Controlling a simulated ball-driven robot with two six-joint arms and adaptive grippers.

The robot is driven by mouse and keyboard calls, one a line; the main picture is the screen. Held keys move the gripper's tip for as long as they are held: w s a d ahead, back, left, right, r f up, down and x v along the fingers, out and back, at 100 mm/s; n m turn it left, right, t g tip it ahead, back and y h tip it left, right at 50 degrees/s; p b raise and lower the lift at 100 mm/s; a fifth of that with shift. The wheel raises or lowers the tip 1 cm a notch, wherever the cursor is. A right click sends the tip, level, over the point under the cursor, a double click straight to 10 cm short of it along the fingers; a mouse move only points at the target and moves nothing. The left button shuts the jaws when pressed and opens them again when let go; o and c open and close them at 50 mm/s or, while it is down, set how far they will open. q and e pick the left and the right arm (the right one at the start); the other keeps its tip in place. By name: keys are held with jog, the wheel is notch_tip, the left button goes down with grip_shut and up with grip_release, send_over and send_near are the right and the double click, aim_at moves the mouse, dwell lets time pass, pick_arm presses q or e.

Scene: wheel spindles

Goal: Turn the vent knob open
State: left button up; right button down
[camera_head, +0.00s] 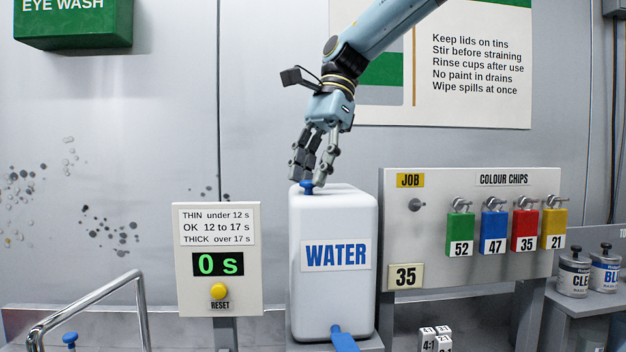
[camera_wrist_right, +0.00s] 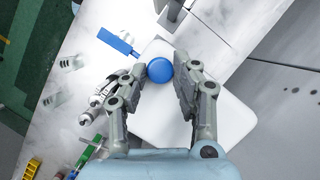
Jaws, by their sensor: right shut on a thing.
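The white water container (camera_head: 333,222), labelled WATER, stands upright on a ledge. The blue vent knob (camera_head: 307,187) sits on its top at the left. My right gripper (camera_head: 307,176) reaches down from above and is shut on the knob. In the right wrist view the round blue knob (camera_wrist_right: 159,69) shows between the fingertips of my right gripper (camera_wrist_right: 162,74). The container's white top (camera_wrist_right: 215,122) shows below it. A blue tap (camera_head: 343,339) sticks out low on the container's front. The knob carries no mark that shows its turn. My left gripper is out of view.
A timer panel (camera_head: 218,226) reading 0 s, with a yellow reset button (camera_head: 218,291), stands left of the container. A job board (camera_head: 475,190) with hanging colour chips stands close on the right. Paint tins (camera_head: 573,273) stand at far right. A metal rail (camera_head: 100,303) curves at lower left.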

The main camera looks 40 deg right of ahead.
jog(key=shift+n+g, duration=0.3)
jog(key=shift+n, duration=0.3)
jog(key=shift+b, duration=0.3)
jog(key=c, duration=1)
grip_release()
jog(key=shift+w, duration=0.1)
jog(key=v, duration=1.2)
jog(key=shift+a, duration=0.1)
